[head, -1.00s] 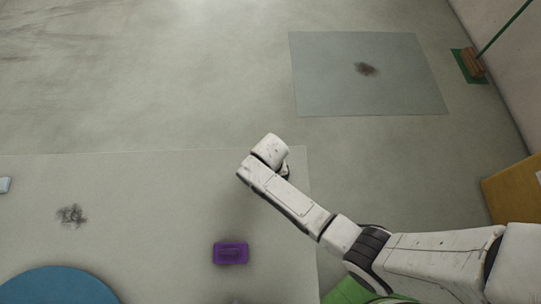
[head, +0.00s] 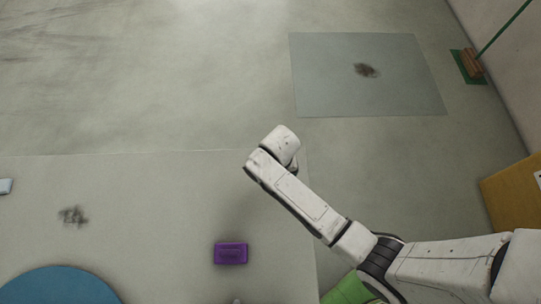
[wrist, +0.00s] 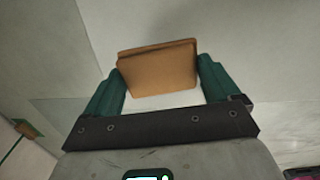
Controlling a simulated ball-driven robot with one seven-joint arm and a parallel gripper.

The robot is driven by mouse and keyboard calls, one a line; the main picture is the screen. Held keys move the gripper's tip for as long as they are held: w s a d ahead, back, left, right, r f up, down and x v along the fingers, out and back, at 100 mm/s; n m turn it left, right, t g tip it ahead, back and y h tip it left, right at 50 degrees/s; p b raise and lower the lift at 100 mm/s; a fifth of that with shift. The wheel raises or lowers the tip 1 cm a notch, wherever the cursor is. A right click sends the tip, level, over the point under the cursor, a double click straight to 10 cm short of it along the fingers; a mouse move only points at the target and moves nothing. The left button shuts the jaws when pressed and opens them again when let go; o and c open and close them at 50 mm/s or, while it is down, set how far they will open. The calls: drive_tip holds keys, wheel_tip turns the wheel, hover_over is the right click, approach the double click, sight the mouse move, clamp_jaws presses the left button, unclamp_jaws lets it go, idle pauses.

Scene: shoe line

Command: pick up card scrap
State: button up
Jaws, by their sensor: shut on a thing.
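In the wrist view the card scrap (wrist: 157,72) is a flat, brown-orange piece with a thicker top edge. It sits between the two dark green fingers of my gripper (wrist: 160,84), which are shut on it from both sides. Nothing is visibly touching its far edge. In the head view my white arm reaches up and left from the lower right; its wrist hides the fingers and the scrap.
A purple block (head: 231,253) and a dark smudge (head: 73,216) are on the pale floor area. A blue round surface (head: 60,288) is at lower left. A grey mat (head: 325,85) with a dark patch, a broom (head: 472,63) and an orange-brown box (head: 512,192) are at right.

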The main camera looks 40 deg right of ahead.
drive_tip(key=s+d+r, duration=0.1)
drive_tip(key=r, duration=0.1)
drive_tip(key=s+d+r, duration=0.1)
drive_tip(key=shift+s+r, duration=0.35)
drive_tip(key=s+d+r, duration=0.3)
drive_tip(key=s+d, duration=0.2)
drive_tip(key=s, duration=0.1)
drive_tip(key=shift+s+d+r, duration=0.15)
drive_tip(key=shift+s+r, duration=0.05)
drive_tip(key=shift+r, duration=0.05)
